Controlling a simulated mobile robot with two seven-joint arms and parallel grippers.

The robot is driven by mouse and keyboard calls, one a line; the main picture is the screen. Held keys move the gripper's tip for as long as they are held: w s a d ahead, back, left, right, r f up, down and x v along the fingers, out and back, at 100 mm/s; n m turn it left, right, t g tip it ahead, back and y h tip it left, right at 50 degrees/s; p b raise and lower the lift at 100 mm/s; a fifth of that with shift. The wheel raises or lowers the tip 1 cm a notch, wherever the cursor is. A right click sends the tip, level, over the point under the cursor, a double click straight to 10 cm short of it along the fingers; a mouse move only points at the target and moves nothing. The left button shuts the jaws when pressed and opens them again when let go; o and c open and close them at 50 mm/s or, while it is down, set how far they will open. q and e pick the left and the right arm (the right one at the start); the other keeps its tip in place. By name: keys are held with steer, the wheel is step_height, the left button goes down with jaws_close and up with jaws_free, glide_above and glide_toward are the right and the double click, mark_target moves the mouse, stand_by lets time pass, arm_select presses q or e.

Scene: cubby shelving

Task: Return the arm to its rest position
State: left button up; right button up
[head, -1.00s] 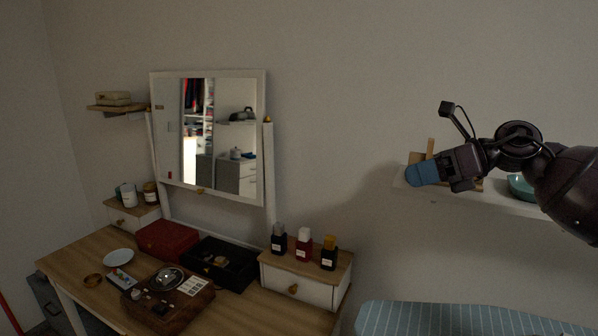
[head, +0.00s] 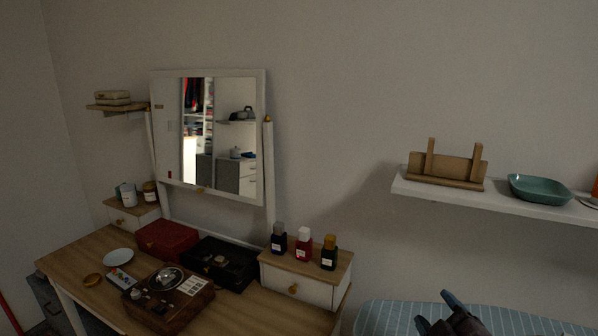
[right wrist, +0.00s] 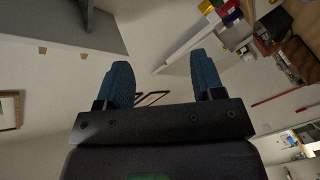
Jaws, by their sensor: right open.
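My right gripper (head: 437,311) is at the bottom edge of the head view, in front of the blue striped surface. Only its dark fingers and a bit of its body show there. In the right wrist view the gripper (right wrist: 161,68) has its two blue fingers spread wide, with nothing held between them. My left gripper is in neither view.
A white wall shelf (head: 492,203) at right holds a wooden stand (head: 447,166) and a teal dish (head: 539,189). The striped surface (head: 385,317) lies below. A wooden vanity (head: 79,257) with mirror, boxes and bottles stands left. The wall space above the shelf is clear.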

steer(key=s+d+f+m+g+h, duration=0.1)
steer(key=s+f+m+g, duration=0.6)
steer(key=s, duration=0.7)
steer(key=s+d+f+m+g+h, duration=0.1)
steer(key=s+f+m+g, duration=0.3)
steer(key=s+f+g, duration=0.7)
steer(key=w+f+t, duration=0.4)
steer(key=f+t, duration=0.4)
steer(key=t, duration=0.4)
steer(key=shift+d+n+y, duration=0.2)
steer(key=shift+n+y, duration=0.1)
